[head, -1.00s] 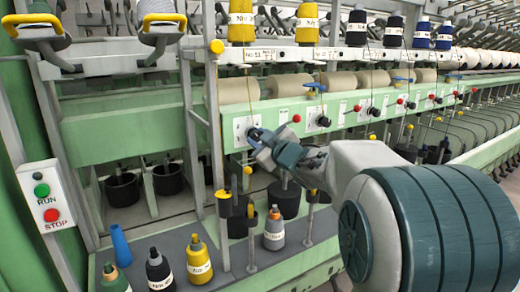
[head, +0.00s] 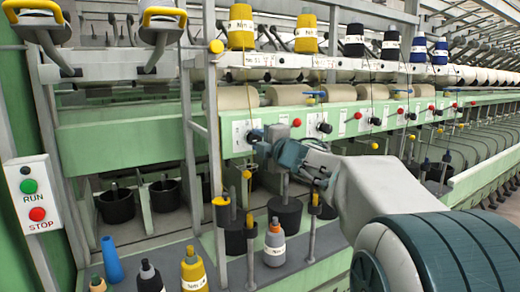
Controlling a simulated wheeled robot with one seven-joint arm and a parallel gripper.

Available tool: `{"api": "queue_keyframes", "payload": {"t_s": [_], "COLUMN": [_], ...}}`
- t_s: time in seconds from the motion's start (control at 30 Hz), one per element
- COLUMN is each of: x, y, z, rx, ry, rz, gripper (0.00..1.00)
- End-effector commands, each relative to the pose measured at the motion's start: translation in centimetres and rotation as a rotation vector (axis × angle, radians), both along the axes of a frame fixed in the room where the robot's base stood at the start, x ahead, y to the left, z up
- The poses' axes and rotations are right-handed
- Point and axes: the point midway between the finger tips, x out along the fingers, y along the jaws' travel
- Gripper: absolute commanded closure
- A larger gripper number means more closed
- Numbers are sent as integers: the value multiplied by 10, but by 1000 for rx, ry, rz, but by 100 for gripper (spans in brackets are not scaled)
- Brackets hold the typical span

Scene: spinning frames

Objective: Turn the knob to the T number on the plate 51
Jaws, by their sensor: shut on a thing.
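A white dial plate (head: 239,132) is on the green rail of the spinning frame. The dark knob on it is mostly hidden by my gripper (head: 258,137), which is shut on the knob from the front right. The dial's numbers and the knob's pointer are too small to read. The number plate 51 (head: 256,60) is a white label on the pale rail above, and its T number is not legible here.
A red ball (head: 297,123) and another dark knob (head: 324,127) are to the right on the rail. A grey post (head: 213,150) stands close on the left. A RUN/STOP box (head: 34,198) is at far left.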

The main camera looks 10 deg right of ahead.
Motion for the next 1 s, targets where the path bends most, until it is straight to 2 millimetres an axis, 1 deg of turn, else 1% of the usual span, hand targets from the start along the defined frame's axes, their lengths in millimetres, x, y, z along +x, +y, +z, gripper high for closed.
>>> {"api": "queue_keyframes", "payload": {"t_s": [0.03,0.2,0.5,0.73,1.0], "x": [0,0,0,0,0], "y": [0,0,0,0,0], "z": [-4,-3,-2,-1,-1], "rx": [-43,-191,-393,-482,-519], "ry": [-14,-61,-127,-154,-166], "rz": [0,0,0,1,1], "gripper": [93,93,93,93,93]}}
